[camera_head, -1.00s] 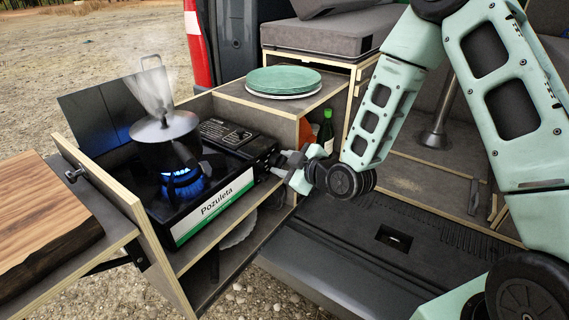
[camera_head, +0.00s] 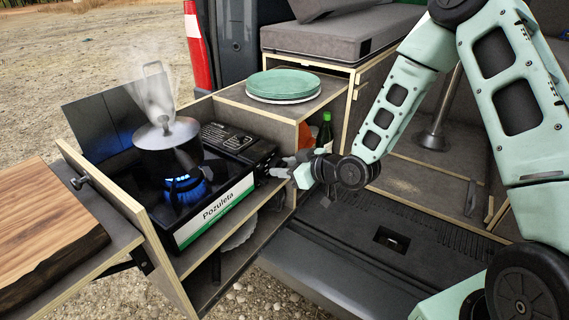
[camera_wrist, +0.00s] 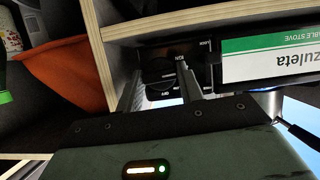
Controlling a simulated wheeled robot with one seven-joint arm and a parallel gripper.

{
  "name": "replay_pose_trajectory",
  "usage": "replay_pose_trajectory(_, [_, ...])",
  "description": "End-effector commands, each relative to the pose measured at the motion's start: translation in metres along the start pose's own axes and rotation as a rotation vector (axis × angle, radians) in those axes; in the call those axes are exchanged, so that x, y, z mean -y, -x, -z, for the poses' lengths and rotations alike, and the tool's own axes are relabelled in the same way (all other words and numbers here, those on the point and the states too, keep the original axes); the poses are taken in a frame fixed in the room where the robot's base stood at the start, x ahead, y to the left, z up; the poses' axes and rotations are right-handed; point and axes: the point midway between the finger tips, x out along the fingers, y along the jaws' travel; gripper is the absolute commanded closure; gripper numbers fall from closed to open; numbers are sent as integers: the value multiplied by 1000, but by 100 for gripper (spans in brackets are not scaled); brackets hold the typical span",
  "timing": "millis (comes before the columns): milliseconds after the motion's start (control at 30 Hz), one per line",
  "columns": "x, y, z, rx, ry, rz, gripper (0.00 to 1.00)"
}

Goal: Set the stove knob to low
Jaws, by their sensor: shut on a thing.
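The black camping stove (camera_head: 222,208) has a white and green label and stands in the pull-out box. A blue flame (camera_head: 187,188) burns on it under a steaming dark pot (camera_head: 168,150). My gripper (camera_head: 282,170) is at the stove's right front end. In the wrist view my gripper (camera_wrist: 160,88) has its fingers on either side of the dark stove knob (camera_wrist: 160,72) and is shut on it. The stove label (camera_wrist: 270,58) shows upside down there. The knob's pointer and setting cannot be read; in the head view the knob is hidden by the gripper.
Green plates (camera_head: 284,83) sit on the shelf behind the stove. A green bottle (camera_head: 325,130) and an orange cloth (camera_wrist: 62,72) are in the compartment beside my gripper. A wooden board (camera_head: 45,225) lies at the left. The van floor at the right is mostly clear.

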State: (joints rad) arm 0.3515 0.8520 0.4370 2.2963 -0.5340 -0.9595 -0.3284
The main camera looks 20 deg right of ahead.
Motion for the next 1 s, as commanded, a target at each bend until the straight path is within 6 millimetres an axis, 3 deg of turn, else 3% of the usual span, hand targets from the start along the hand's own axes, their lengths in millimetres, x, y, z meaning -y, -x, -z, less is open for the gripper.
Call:
replay_pose_trajectory(600, [-5, 1, 0, 0, -543, 222, 86])
replay_pose_trajectory(1000, [-6, -1, -2, -1, -809, 333, 86])
